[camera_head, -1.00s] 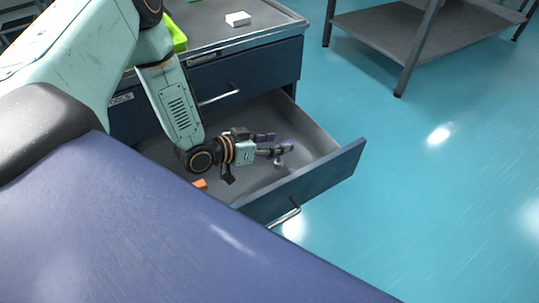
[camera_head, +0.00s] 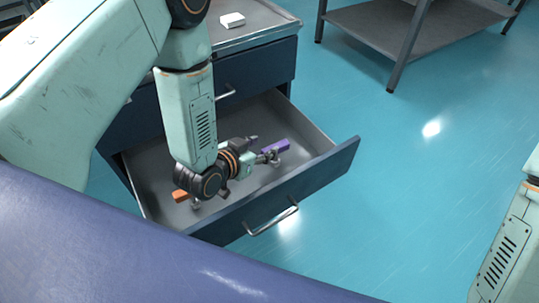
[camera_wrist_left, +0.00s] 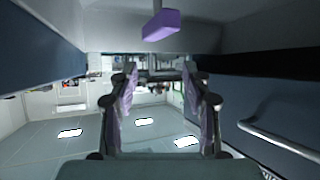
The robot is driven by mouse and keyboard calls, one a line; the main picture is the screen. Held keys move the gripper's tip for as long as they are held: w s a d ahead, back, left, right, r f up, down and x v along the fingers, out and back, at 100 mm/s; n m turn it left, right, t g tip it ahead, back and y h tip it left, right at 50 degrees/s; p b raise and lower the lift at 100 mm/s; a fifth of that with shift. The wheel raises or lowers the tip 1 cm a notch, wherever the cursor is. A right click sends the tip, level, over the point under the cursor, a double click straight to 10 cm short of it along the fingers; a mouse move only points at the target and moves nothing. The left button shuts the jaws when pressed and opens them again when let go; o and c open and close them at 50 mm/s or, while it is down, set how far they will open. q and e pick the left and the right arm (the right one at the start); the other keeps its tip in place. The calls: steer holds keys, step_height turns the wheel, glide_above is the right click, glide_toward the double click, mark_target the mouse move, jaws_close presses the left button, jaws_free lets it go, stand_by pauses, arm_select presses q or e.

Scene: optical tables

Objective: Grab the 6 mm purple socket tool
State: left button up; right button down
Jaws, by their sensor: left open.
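The purple socket tool (camera_head: 275,146) lies in the open drawer (camera_head: 310,128), partly overlapped by my left gripper (camera_head: 266,148). In the left wrist view the purple block of the tool (camera_wrist_left: 161,26) shows at the top centre, on a thin grey shaft. My left gripper (camera_wrist_left: 158,88) is open there, with both fingers apart and nothing between them. The tool appears above the fingertips in that view, not between them. Its size marking cannot be read. My right arm shows at the right edge of the head view, but its gripper is out of the frame.
An orange object (camera_head: 180,195) lies in the drawer's near left part. The drawer front with its handle (camera_head: 270,218) stands on the near side. A white box (camera_head: 232,20) sits on the cabinet top. A grey shelf (camera_head: 370,30) stands at the back; the floor between is clear.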

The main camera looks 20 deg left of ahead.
arm_select(q)
steer(key=b, duration=0.3)
glide_toward(273, 159)
steer(key=x, duration=0.3)
steer(key=shift+w+d+r, duration=0.1)
steer(key=shift+w, duration=0.25)
steer(key=shift+x, duration=0.85)
steer(key=shift+b+x, duration=1.15)
steer(key=shift+x, duration=1.85)
steer(key=shift+s, duration=0.15)
steer(key=shift+c, duration=0.9)
jaws_close()
